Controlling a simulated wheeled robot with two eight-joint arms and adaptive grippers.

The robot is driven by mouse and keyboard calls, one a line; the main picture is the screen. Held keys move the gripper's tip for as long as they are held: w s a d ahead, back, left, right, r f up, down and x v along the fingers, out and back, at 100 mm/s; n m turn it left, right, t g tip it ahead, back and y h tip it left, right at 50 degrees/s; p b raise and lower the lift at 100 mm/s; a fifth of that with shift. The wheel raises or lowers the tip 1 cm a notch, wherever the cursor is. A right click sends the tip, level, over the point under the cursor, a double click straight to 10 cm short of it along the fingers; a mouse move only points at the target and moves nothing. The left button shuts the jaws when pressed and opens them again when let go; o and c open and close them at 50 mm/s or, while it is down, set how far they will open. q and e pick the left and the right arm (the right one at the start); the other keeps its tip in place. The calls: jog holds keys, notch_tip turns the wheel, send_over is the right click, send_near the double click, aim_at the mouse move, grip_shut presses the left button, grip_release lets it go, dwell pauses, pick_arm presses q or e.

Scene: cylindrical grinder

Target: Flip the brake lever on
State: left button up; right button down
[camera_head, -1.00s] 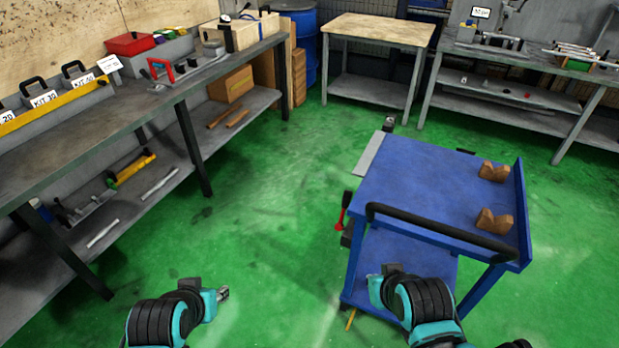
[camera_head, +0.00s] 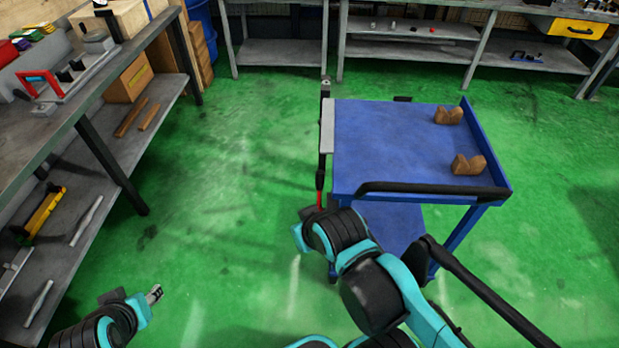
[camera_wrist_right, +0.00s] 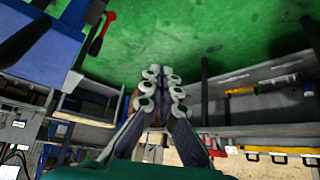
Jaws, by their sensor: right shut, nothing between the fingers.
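The brake lever (camera_head: 319,196), with a red handle, hangs at the left side of the blue cart (camera_head: 395,150). Its lower end is close to my right wrist in the head view. In the right wrist view the red lever (camera_wrist_right: 101,34) shows at upper left, beside the cart's blue edge. My right gripper (camera_wrist_right: 160,74) is shut and empty, with the lever apart from its fingers to the left. In the head view the right fingertips are hidden by the arm. My left gripper (camera_head: 154,294) is over the floor at lower left, away from the cart; its jaws are too small to read.
Two brown V-shaped blocks (camera_head: 449,116) (camera_head: 468,164) sit on the cart top. A black handle bar (camera_head: 430,189) runs along its near edge. A workbench (camera_head: 90,90) stands on the left. Green floor (camera_head: 220,190) is clear between bench and cart.

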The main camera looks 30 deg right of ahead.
aim_at(319, 191)
jog(key=w+d+f+n+g+h+p, duration=0.15)
jog(key=w+d+h, duration=0.25)
jog(key=w, duration=0.9)
jog(key=w+d+n+g+h+p, duration=0.1)
jog(key=w+d+n+g+h, duration=0.2)
jog(key=w, duration=1)
jog(key=w+d+f+g+h+p, duration=0.1)
jog(key=w+f+h, duration=0.1)
jog(key=f, duration=0.7)
jog(key=w+d+f+g+h+p, duration=0.1)
jog(key=w+f+h, duration=0.2)
jog(key=f, duration=0.7)
jog(key=n+h, duration=0.1)
jog(key=h, duration=0.1)
jog(key=shift+w+d+f+h, duration=0.2)
jog(key=shift+w+d+h, duration=0.1)
jog(key=b+x, duration=0.3)
jog(key=x, duration=0.7)
jog(key=shift+s+a+r+b, duration=0.15)
jog(key=shift+s+r, duration=0.15)
jog(key=shift+s, duration=0.25)
jog(key=shift+s+a+r+b, duration=0.1)
jog(key=shift+s+r+b, duration=0.15)
jog(key=shift+s, duration=0.35)
jog(key=shift+s+a+r+b, duration=0.1)
jog(key=shift+s+r, duration=0.2)
jog(key=shift+s, duration=0.25)
